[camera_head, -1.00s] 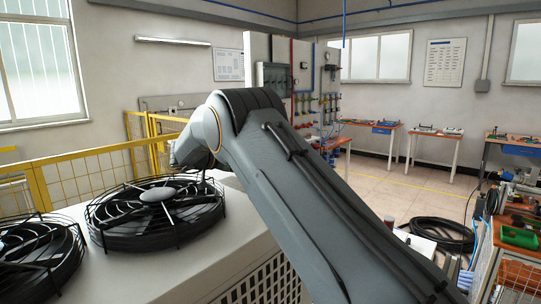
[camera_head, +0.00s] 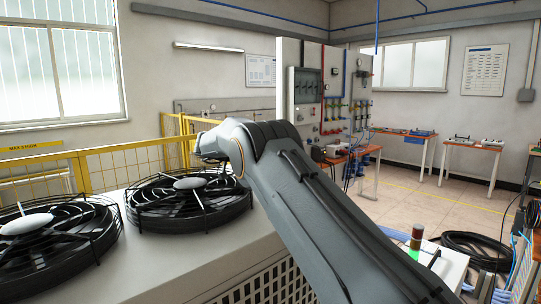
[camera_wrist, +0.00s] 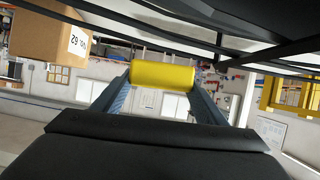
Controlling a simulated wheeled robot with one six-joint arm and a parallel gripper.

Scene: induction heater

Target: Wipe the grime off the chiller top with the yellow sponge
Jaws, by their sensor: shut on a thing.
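The chiller is a white box whose pale top (camera_head: 215,262) carries two black round fan guards, a nearer one (camera_head: 52,245) and a farther one (camera_head: 190,200). I cannot make out grime on the bare top. The yellow sponge (camera_wrist: 162,74) is held crosswise between the fingers of my gripper (camera_wrist: 162,86), which is shut on it. In the head view my arm reaches across the chiller to beside the farther fan, and the gripper and sponge are hidden. Dark bars and a pale surface cross the top of the upside-down wrist view, close to the sponge.
A yellow mesh fence (camera_head: 120,162) runs behind the chiller. A panel with pipes and valves (camera_head: 300,100) stands beyond the arm. A signal light (camera_head: 414,243) and a coiled black hose (camera_head: 478,250) are at right. A cardboard box (camera_wrist: 50,38) shows in the wrist view.

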